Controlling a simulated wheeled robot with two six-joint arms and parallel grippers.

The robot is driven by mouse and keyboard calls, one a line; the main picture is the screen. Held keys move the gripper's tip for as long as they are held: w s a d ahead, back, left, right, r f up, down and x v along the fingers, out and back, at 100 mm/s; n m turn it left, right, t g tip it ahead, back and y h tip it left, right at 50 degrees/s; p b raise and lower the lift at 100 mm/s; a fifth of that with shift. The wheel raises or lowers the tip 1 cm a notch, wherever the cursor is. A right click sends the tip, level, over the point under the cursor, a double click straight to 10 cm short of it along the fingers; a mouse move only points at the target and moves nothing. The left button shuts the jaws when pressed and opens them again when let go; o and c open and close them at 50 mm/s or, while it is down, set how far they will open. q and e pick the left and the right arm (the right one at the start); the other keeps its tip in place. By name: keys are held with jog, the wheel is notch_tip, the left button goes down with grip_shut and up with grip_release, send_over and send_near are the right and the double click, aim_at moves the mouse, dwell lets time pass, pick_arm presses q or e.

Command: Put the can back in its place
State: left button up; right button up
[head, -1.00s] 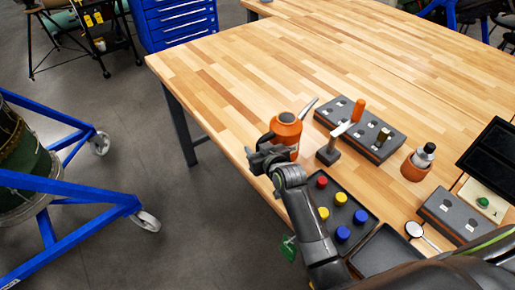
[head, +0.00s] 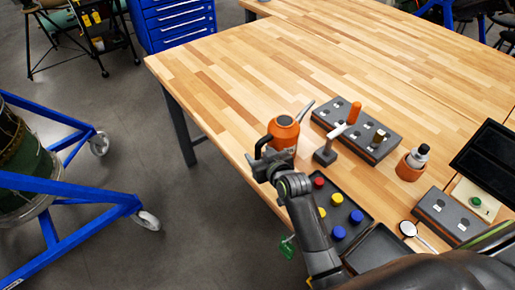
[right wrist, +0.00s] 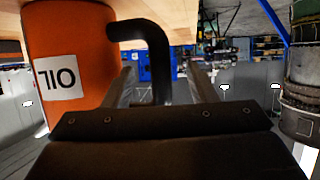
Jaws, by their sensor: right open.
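The can is an orange oil can (head: 284,131) with a black handle and a thin grey spout. It stands upright near the table's front-left edge in the head view. In the right wrist view the can (right wrist: 65,85) fills the left side, with a white label. Its black bent handle (right wrist: 157,45) comes down between the two fingers of my right gripper (right wrist: 160,88). The right gripper (head: 262,163) is open around the handle, on the near side of the can. Whether either finger touches the handle I cannot tell. My left gripper is not in view.
A grey block with a tool and other pieces (head: 366,141) and a small hammer-like tool (head: 326,154) stand right of the can. A dark tray of coloured caps (head: 322,183) lies nearer. A bottle (head: 418,157) sits in an orange holder. The table's far left is clear.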

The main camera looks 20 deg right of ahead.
jog(key=shift+p+v, duration=0.95)
jog(key=shift+v, duration=0.5)
jog(key=shift+s+r, duration=0.25)
jog(key=shift+s, duration=0.2)
